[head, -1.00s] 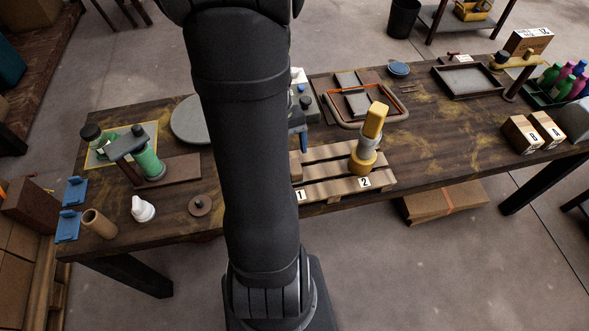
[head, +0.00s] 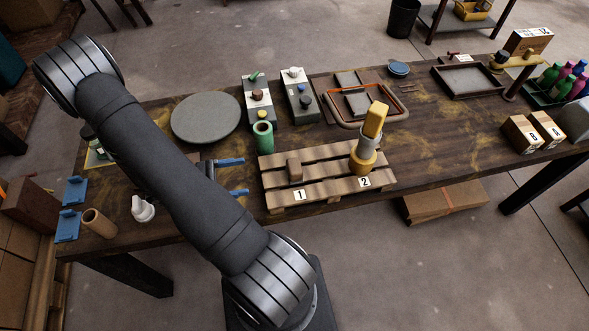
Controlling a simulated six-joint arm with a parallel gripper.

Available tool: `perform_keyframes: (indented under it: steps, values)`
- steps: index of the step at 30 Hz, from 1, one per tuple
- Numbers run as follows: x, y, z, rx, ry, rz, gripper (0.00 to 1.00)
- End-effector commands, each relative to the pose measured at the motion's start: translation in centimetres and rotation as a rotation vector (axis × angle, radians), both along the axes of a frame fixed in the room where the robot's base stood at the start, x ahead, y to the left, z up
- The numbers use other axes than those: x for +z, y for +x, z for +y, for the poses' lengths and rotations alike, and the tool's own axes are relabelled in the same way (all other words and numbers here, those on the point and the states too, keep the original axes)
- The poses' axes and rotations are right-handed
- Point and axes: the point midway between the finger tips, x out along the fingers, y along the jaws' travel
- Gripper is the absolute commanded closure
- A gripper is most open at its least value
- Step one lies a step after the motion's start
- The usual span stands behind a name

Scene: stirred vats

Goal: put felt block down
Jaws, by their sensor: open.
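The fingers are apart from the block, with a clear gap between. A yellow-topped tool in a grey and orange holder (head: 365,158) stands at the pallet's label 2 end.
A green cylinder (head: 264,139) stands just behind the pallet's left end, close to my gripper. Two control boxes (head: 299,97) and a grey round disc (head: 205,118) lie farther back. A white bottle (head: 142,209) stands left, beside my arm.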

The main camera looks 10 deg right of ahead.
Motion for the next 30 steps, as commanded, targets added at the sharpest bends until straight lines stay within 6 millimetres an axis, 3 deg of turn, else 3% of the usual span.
perform_keyframes:
  steps: [5,15,21,30]
  values:
    - [-0.1,0.0,-1.1,0.022,-0.022,0.005,0.20]
    - [-0.1,0.0,-7.9,0.018,-0.018,0.006,0.20]
    - [-0.1,0.0,-10.8,0.018,-0.017,0.005,0.20]
    - [-0.1,0.1,-12.6,0.020,-0.017,0.003,0.20]
